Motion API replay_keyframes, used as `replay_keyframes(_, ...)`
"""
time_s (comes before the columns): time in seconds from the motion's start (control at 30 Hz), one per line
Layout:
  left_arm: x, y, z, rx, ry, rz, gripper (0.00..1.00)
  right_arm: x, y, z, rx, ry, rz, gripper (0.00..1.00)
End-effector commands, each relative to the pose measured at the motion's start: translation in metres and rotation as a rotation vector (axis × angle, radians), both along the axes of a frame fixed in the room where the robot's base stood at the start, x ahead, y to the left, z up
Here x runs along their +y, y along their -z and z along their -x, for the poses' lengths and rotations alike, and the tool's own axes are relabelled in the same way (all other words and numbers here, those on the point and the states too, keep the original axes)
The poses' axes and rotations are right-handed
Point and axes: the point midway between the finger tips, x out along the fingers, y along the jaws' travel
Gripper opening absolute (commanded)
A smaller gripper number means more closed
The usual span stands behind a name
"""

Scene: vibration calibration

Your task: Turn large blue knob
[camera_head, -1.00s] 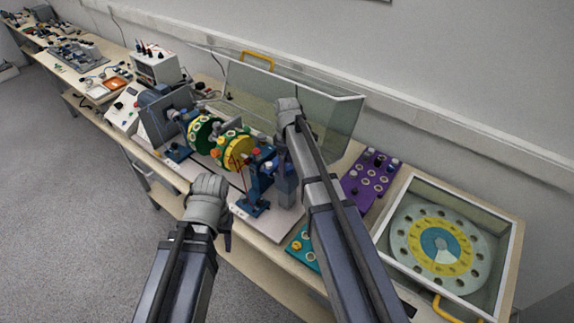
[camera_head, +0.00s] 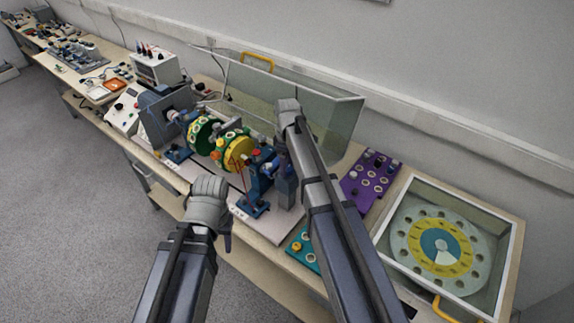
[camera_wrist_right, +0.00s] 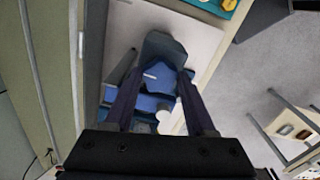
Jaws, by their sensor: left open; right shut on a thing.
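In the right wrist view, my right gripper (camera_wrist_right: 162,76) is shut on a slate-blue knob (camera_wrist_right: 163,47), one dark finger on each side of it. A brighter blue mount (camera_wrist_right: 155,82) shows between and below the fingers. In the head view, the blue mount (camera_head: 257,180) stands at the right end of the rotor rig. My right arm and wrist reach over it, and my right fingertips are hard to make out. My left gripper (camera_head: 224,238) is open and empty, in front of the bench edge, pointing down and apart from the rig.
The rotor rig carries green and yellow discs (camera_head: 233,147). A clear guard (camera_head: 345,125) with a yellow handle stands behind it. A purple panel (camera_head: 369,177), a teal panel (camera_head: 303,249) and a glass-topped box with a dial (camera_head: 440,250) lie to the right. Floor at left is clear.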

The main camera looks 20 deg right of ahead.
Motion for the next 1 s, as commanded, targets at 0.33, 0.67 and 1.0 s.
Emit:
replay_keyframes(0.33,0.0,0.0001,0.0,0.0,0.0,0.0,0.48,0.0,0.0001,0.0003,0.001,0.26,0.001,0.0)
replay_keyframes(0.67,0.0,0.0001,0.0,0.0,0.0,0.0,0.48,0.0001,0.0001,0.0004,0.002,0.571,0.001,0.0)
replay_keyframes(1.0,0.0,0.0001,0.0,0.0,0.0,0.0,0.48,0.0002,0.0001,0.0005,0.002,0.832,0.001,0.0)
